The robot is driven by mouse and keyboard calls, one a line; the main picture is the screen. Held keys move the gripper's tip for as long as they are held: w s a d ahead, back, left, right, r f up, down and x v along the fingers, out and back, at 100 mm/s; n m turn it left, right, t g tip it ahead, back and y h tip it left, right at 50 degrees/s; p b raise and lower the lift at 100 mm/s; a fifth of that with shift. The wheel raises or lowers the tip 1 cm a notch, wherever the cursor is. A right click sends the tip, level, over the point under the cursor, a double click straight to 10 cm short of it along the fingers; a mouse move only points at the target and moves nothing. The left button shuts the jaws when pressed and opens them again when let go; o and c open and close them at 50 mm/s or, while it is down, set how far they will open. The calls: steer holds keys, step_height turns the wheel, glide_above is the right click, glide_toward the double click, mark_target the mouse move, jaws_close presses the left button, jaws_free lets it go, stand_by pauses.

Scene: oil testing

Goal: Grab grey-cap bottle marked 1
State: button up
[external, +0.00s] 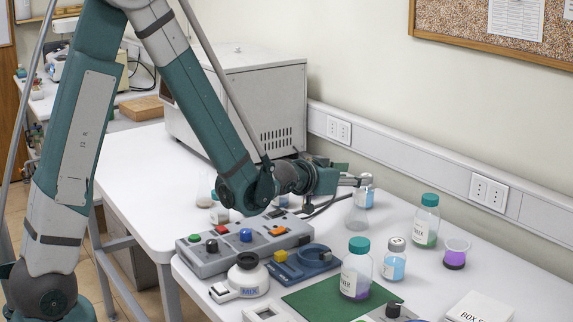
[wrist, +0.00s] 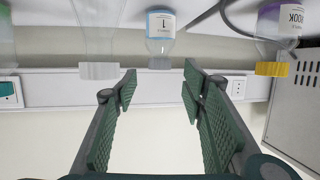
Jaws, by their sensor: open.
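The grey-cap bottle marked 1 (wrist: 161,24) has a light blue label band and shows upside down at the top middle of the wrist view. Its grey cap points down in that picture, just beyond the gap between my fingertips. In the external view a grey-capped bottle with blue (external: 369,196) stands by the wall, partly hidden behind my gripper (external: 349,181). My gripper (wrist: 159,86) is open and empty, its two green ridged fingers apart. The fingers do not touch the bottle. A second grey-cap bottle (external: 394,264) with blue liquid stands farther forward; its number is unreadable.
A clear flask (external: 357,217) stands close beside my gripper. A yellow-capped bottle (wrist: 281,28) is on the wrist view's right. Teal-capped bottles (external: 426,222), a purple beaker (external: 456,256), a button panel (external: 243,243) and a large grey box (external: 245,100) stand around.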

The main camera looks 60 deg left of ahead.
steer(key=shift+x, duration=1.25)
steer(key=shift+b+x, duration=0.75)
steer(key=shift+x, duration=1.9)
jaws_close()
